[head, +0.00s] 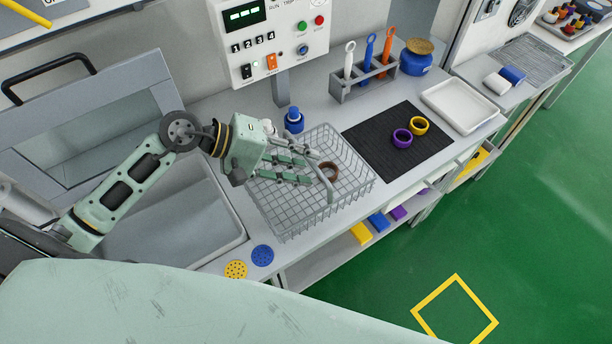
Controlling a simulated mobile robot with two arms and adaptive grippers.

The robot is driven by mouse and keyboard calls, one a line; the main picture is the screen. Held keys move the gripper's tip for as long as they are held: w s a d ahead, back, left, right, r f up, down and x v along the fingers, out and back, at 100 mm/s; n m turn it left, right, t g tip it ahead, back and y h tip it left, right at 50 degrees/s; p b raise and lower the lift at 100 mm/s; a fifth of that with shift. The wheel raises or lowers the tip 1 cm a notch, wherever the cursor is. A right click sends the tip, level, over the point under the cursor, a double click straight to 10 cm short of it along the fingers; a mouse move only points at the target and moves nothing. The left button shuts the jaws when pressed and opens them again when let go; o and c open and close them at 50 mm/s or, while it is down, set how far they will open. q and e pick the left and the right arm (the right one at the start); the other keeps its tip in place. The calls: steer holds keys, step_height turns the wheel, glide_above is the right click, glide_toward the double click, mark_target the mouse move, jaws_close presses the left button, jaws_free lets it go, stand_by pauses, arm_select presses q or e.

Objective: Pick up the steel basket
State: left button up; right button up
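The steel basket (350,190), a grey wire mesh tray with a raised bar handle, sits on the grey bench in the middle of the head view. A brown ring (328,172) shows inside it. My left gripper (314,170) reaches in from the left over the basket. Its fingers are spread apart and point right, with the tips close to the handle bar. I cannot tell whether they touch it. The gripper hides part of the basket's left side. My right gripper is not in view.
A blue bottle (294,120) stands just behind the basket. A black mat (375,150) with purple (402,138) and yellow (419,126) rings lies to the right. A tool rack (362,90) and control box (270,45) stand behind. The bench's front edge runs close to the basket.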

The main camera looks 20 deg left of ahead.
mark_target(311, 165)
arm_select(q)
steer(key=shift+p+x, duration=0.55)
steer(key=shift+x, duration=1.1)
steer(key=shift+s, duration=0.1)
jaws_close()
steer(key=shift+r, duration=0.1)
